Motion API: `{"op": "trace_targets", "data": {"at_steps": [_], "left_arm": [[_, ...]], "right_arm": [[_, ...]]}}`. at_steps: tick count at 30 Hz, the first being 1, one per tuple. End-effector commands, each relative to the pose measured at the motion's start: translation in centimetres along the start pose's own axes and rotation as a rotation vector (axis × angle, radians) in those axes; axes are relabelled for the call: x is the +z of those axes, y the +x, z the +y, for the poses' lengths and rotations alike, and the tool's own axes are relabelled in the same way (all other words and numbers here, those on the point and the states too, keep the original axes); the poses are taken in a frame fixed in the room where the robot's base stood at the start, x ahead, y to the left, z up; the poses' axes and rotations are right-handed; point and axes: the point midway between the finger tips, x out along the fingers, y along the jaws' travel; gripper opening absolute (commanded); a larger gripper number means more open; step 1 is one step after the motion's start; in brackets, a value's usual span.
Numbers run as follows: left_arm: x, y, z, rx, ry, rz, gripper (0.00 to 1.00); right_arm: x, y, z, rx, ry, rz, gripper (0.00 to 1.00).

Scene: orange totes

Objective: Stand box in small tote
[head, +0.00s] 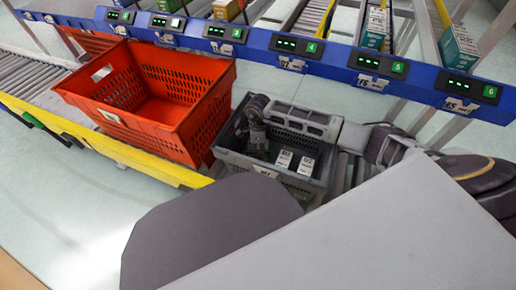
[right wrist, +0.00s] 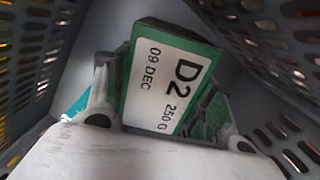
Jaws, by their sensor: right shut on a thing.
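The small grey tote (head: 300,183) is in the middle of the head view. My right gripper (head: 257,143) reaches down inside it near its left side. In the right wrist view, my right gripper (right wrist: 170,128) is shut on a green box (right wrist: 168,75) with a white label reading D2, 250 G, 09 DEC. The box looks tilted in that picture, and its lower end is hidden by the gripper. The grey tote's slotted walls (right wrist: 250,45) surround it. Two white labels (head: 284,159) show inside the tote in the head view. My left gripper is not in view.
A large orange tote (head: 190,115), open and apparently empty, stands left of the grey tote. A blue rail (head: 285,45) with numbered displays runs behind both. More green shows beside the held box (right wrist: 210,118). A yellow-edged roller conveyor (head: 60,118) is at the left.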

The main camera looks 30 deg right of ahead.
Motion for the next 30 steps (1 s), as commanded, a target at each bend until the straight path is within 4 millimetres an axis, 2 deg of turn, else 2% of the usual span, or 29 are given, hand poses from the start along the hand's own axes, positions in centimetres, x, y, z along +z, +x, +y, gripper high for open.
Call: {"op": "trace_targets", "data": {"at_steps": [12, 13, 18, 30], "left_arm": [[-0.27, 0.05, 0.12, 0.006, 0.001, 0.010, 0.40], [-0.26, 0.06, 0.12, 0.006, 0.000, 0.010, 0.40], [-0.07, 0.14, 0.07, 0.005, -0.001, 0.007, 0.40], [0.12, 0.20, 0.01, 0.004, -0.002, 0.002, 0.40]], "right_arm": [[-0.01, 0.61, -0.06, -0.001, 0.000, 0.000, 0.27], [-0.02, 0.65, -0.04, 0.000, 0.001, 0.001, 0.56], [-0.03, 0.61, -0.03, 0.000, 0.001, 0.001, 0.77], [-0.02, 0.52, -0.02, 0.000, 0.000, 0.001, 0.77]]}}
